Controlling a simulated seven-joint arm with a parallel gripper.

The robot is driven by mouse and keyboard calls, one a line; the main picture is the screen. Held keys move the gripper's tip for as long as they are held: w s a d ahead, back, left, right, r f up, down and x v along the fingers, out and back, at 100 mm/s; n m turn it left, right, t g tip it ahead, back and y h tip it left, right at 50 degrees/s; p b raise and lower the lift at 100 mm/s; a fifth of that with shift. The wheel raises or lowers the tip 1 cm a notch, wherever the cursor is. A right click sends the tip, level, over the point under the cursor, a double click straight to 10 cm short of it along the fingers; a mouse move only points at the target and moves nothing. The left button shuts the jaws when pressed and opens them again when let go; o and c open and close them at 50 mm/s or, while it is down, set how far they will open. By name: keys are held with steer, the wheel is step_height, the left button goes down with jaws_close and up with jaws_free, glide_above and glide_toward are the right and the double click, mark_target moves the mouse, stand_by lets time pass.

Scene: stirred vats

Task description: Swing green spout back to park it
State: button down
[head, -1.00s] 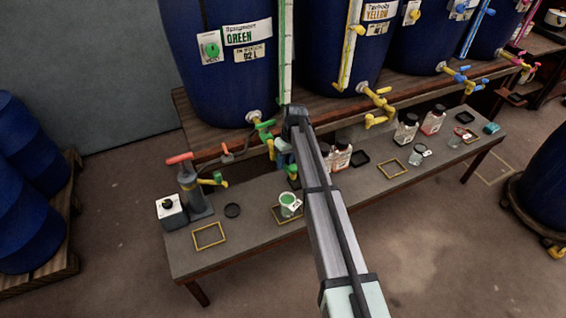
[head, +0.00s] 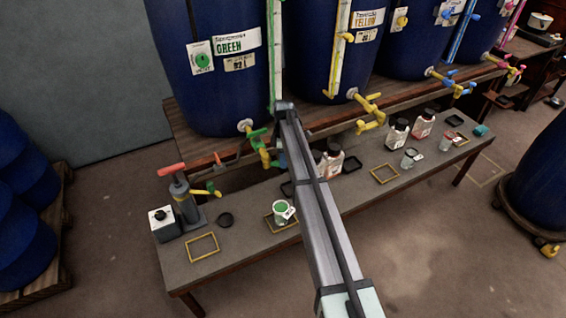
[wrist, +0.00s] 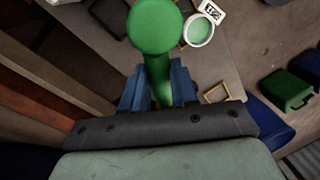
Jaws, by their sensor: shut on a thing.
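The green spout (head: 265,157) hangs from the green tap at the foot of the vat labelled GREEN (head: 210,65). In the head view my arm hides part of it and the fingers. In the wrist view, my gripper (wrist: 157,88) has its blue fingers closed on either side of the green spout (wrist: 155,28), whose round end faces the camera. A cup of green liquid (head: 281,211) with a white tag stands in a yellow frame on the bench. It also shows just beyond the spout's round end in the wrist view (wrist: 199,30).
The yellow spout (head: 371,112) is to the right. An empty yellow frame (head: 202,247) lies on the bench front.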

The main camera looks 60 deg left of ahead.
steer(key=shift+w+a+n+t, duration=0.2)
steer(key=shift+a+n, duration=0.35)
steer(key=shift+n, duration=0.4)
steer(key=shift+w+a+n+t, duration=0.1)
steer(key=shift+a+n+t, duration=0.1)
steer(key=shift+a+n, duration=0.55)
steer(key=shift+d, duration=0.2)
steer(key=c, duration=0.9)
jaws_free()
steer(key=a+r, duration=0.1)
steer(key=r, duration=0.8)
steer(key=a+r, duration=0.1)
steer(key=r, duration=0.3)
steer(key=shift+w+a+r, duration=0.1)
steer(key=shift+a+r, duration=0.2)
